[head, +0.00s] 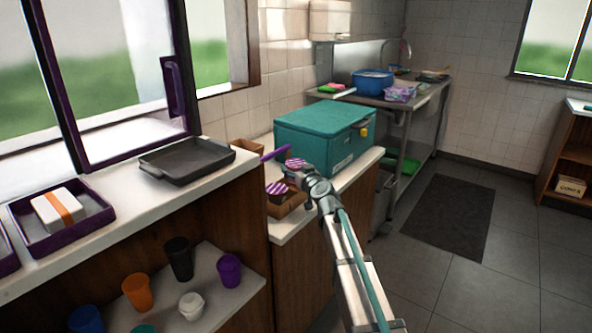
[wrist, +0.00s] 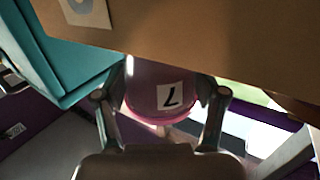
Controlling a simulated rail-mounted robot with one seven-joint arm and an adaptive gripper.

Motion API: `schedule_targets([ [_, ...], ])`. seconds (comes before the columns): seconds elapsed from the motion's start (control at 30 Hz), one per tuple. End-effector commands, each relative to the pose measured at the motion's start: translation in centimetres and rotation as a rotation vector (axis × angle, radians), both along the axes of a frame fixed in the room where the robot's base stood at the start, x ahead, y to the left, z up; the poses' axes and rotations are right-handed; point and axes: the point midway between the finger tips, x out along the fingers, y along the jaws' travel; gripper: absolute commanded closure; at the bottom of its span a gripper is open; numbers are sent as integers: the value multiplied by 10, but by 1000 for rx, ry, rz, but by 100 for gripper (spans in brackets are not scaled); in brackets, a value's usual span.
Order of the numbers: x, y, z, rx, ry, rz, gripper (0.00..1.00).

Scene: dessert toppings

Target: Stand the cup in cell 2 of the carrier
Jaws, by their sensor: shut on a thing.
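My gripper (head: 303,173) is at the counter beside the teal box. In the wrist view my gripper (wrist: 163,110) is shut on a pink cup (wrist: 150,88) with a white label bearing a dark mark like a 7. A striped purple-and-white cup top (head: 294,163) shows right by my gripper in the head view; it seems to be the held cup. The brown cardboard carrier (head: 290,210) stands on the counter just below. Another striped cup (head: 277,187) is at its left part. Brown cardboard (wrist: 220,45) fills the top of the wrist view. The carrier's cell numbers are not readable.
The teal box (head: 322,140) stands close behind my gripper. A second brown box (head: 246,149) is at the wall. A dark tray (head: 187,160) lies on the ledge at left. Several loose cups, including an orange one (head: 137,291), stand on the lower shelf.

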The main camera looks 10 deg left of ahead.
Motion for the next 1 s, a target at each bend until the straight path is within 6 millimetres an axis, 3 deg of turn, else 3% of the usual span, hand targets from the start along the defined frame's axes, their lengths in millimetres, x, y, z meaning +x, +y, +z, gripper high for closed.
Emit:
schedule_targets([
  [0.1,0,0,0,0,0,0,70],
  [0.13,0,0,0,0,0,0,28],
  [0.27,0,0,0,0,0,0,6],
  [0.67,0,0,0,0,0,0,4],
  [1.0,0,0,16,0,0,0,4],
])
